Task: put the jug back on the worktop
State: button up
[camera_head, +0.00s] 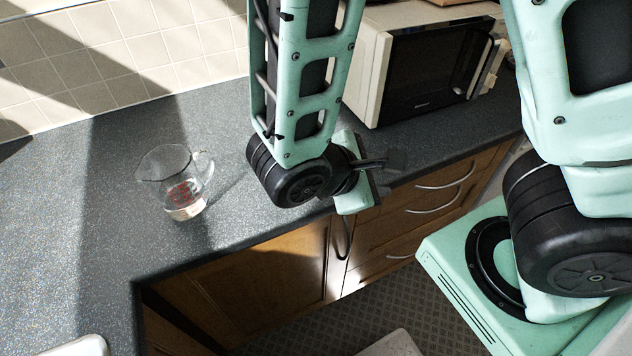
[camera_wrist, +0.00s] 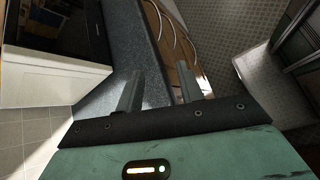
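The jug (camera_head: 184,190) is clear glass with red markings and a handle on its right side. In the head view it stands on the grey speckled worktop (camera_head: 110,240), near the inner corner of the front edge. My gripper (camera_head: 388,162) is to the right of the jug and well apart from it, close to the worktop's front edge by the drawers. In the wrist view my gripper (camera_wrist: 160,88) has its two fingers apart with nothing held between them. The jug does not show in the wrist view.
A microwave (camera_head: 425,72) stands on the worktop behind my gripper, and it fills the upper left of the wrist view (camera_wrist: 50,80). Wooden drawers (camera_head: 430,205) with metal handles are below the edge. A white sink rim (camera_head: 80,347) shows at lower left. Worktop left of the jug is clear.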

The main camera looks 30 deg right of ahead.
jog(key=s+a+r+m+g+y, duration=0.1)
jog(key=s+a+r+m+y, duration=0.1)
jog(key=s+a+r+y, duration=0.1)
jog(key=s+a+r+m+y, duration=0.2)
jog(key=a+r+m+y, duration=0.1)
jog(key=a+y, duration=0.4)
jog(key=a+r, duration=0.1)
jog(key=a, duration=0.1)
jog(key=shift+s+a+r+m+g+y, duration=0.3)
jog(key=shift+s+a+r+g, duration=0.1)
